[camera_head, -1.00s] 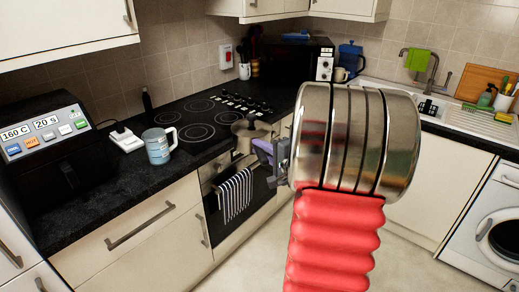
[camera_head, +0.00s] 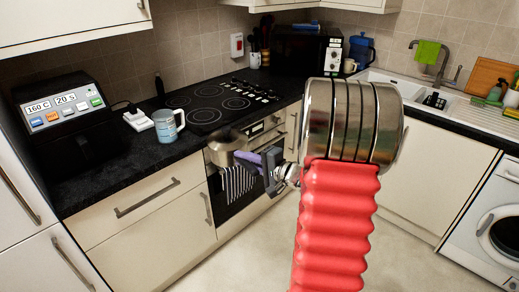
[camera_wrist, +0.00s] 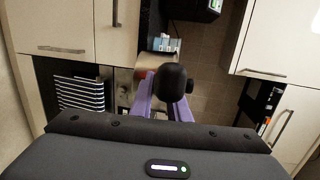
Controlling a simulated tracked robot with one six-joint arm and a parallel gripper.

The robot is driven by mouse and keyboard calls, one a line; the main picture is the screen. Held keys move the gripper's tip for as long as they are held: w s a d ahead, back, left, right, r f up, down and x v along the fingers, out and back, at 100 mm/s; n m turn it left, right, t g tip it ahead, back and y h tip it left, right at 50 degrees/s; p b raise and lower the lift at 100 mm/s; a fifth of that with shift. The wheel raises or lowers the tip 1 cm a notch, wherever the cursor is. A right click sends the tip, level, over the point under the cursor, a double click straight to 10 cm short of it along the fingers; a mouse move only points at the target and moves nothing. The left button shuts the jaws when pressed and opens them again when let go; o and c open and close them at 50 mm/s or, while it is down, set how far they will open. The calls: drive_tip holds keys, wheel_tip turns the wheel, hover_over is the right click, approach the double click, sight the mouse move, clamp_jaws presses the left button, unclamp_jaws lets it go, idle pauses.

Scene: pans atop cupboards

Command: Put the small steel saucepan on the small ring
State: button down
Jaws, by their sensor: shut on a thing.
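The small steel saucepan (camera_head: 226,146) hangs in the air in front of the oven, near the counter's front edge in the picture. My gripper (camera_head: 264,160) is shut on its handle, to the right of the pan. The black hob (camera_head: 222,105) lies behind and above the pan in the picture, with several rings. A ring (camera_head: 237,103) shows bare; I cannot tell for sure which is the smallest.
A blue-grey mug (camera_head: 168,126) stands on the counter left of the hob. Left of it is a black air fryer (camera_head: 65,125). A striped towel (camera_head: 238,184) hangs on the oven door. A microwave (camera_head: 303,62) stands beyond the hob. The hob top looks clear.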

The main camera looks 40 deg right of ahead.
drive_tip(key=a+f+n+g+y, duration=0.2)
drive_tip(key=a+f, duration=0.3)
drive_tip(key=a, duration=0.4)
drive_tip(key=a+f+n+g+y, duration=0.2)
drive_tip(key=a+f, duration=0.4)
drive_tip(key=a, duration=0.4)
drive_tip(key=a+f+n+g+y, duration=0.2)
drive_tip(key=a+f+n+y, duration=0.2)
drive_tip(key=a, duration=0.6)
wheel_tip(320, 180, down, 2)
drive_tip(key=shift+w+f+n+y, duration=0.15)
drive_tip(key=shift+w+n+y, duration=0.2)
drive_tip(key=shift+y, duration=0.75)
drive_tip(key=shift+a, duration=0.1)
